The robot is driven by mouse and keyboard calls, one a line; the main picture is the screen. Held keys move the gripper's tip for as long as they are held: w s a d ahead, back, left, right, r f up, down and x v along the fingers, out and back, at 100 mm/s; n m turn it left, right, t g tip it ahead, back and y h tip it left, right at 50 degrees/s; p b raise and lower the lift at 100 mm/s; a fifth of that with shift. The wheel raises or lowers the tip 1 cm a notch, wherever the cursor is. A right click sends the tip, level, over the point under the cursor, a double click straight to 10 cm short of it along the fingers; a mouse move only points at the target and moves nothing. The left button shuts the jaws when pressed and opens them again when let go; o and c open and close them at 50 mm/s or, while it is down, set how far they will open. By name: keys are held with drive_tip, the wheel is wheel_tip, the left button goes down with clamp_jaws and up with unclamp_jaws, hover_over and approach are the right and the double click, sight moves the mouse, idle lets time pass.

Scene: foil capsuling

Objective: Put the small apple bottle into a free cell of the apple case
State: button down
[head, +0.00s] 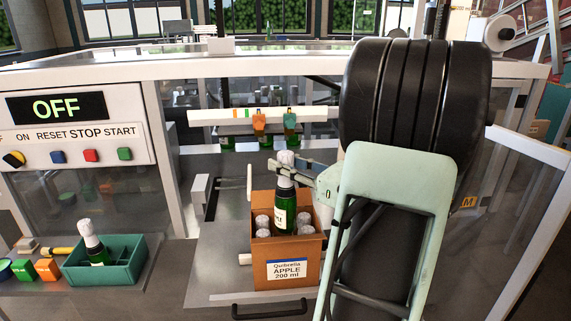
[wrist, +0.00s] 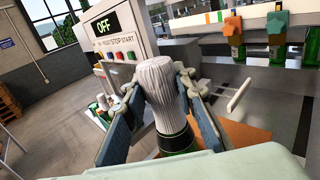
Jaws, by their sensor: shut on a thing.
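My gripper (head: 307,168) is shut on the neck of a small green bottle with a whitish foil top (head: 285,192). The bottle is upright, and its lower part is inside the orange apple case (head: 261,202), towards the back. Whether its base touches the case floor is hidden. The case label reads "Quibrella APPLE 200 ml". Several other foil-topped bottles stand lower in the case around the held one. In the wrist view, the foil top (wrist: 160,88) sits between both fingers (wrist: 162,100), with the orange case below.
A teal tray (head: 138,262) at the left holds another foil-topped bottle (head: 93,243). Coloured blocks (head: 46,268) lie beside it. The control panel (head: 75,125) reads OFF. Bottles with coloured clips (head: 290,125) hang behind the case. A dark handle (head: 275,308) is in front.

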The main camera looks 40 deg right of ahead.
sight(294, 208)
drive_tip(key=shift+f+b, duration=4.35)
drive_tip(key=shift+f, duration=1.2)
drive_tip(key=c, duration=1.5)
unclamp_jaws()
drive_tip(key=shift+f, duration=0.15)
drive_tip(key=shift+s, duration=0.15)
drive_tip(key=v, duration=1.1)
drive_tip(key=shift+s+d, duration=0.2)
drive_tip(key=shift+s, duration=0.2)
drive_tip(key=shift+w, duration=0.1)
